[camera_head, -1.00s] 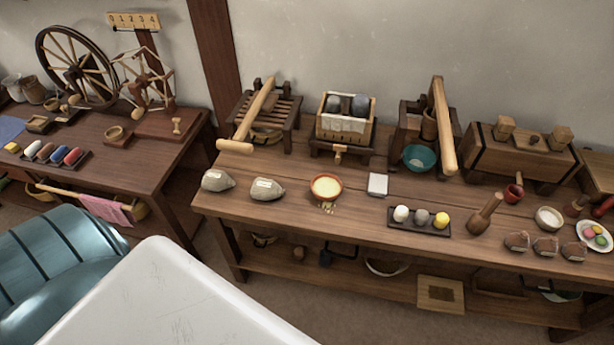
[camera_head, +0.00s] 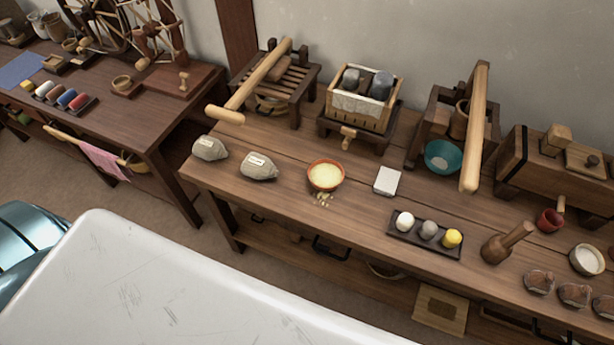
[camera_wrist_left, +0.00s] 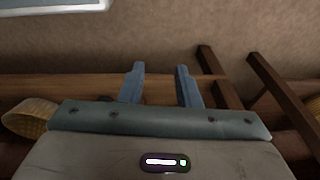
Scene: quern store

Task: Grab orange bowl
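The orange bowl (camera_head: 325,188) stands upright on the wooden table (camera_head: 283,217) in the head view. It holds pale yellow grains or meal, and a few crumbs (camera_head: 323,200) lie in front of it. My left gripper (camera_wrist_left: 160,70) shows in the left wrist view with its two blue fingers apart and nothing between them. It faces a plain brown floor and dark wooden legs. The bowl is not in the wrist view. Neither gripper shows in the head view.
Two grey sacks (camera_head: 259,167) stand left of the bowl, a white block (camera_head: 387,181) right of it. A dark tray (camera_head: 412,240) with three balls lies further right. A slatted press (camera_head: 355,105) stands behind. A teal bowl (camera_head: 443,157) sits under another press.

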